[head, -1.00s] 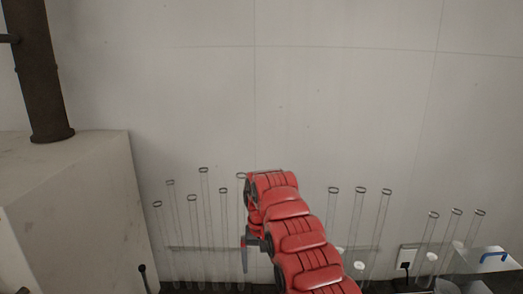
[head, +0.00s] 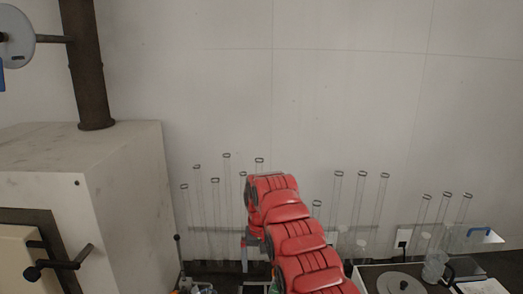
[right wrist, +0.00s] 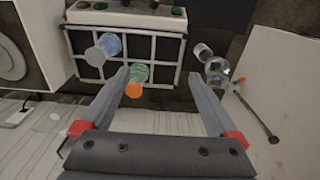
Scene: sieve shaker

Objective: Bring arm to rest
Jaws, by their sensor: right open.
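My right arm (head: 300,240), with red covers, reaches up from the bottom of the head view toward the tall glass tubes by the wall. Its gripper (head: 252,240) is partly hidden behind the red covers. In the right wrist view my right gripper (right wrist: 163,82) has its two grey fingers wide apart with nothing held between them. Beyond the fingers is a dark rack with a white grid (right wrist: 165,48). A greenish bottle with an orange cap (right wrist: 133,90) shows close beside the left finger in that picture; contact cannot be told. My left gripper is in neither view.
Tall clear tubes (head: 227,200) stand along the wall, with more at the right (head: 363,205). A white furnace-like block (head: 130,190) with a handle (head: 65,262) stands at left. A clear jug (head: 435,266) and a grey disc (head: 400,283) sit lower right. Clear glassware (right wrist: 218,68) lies beyond the right finger.

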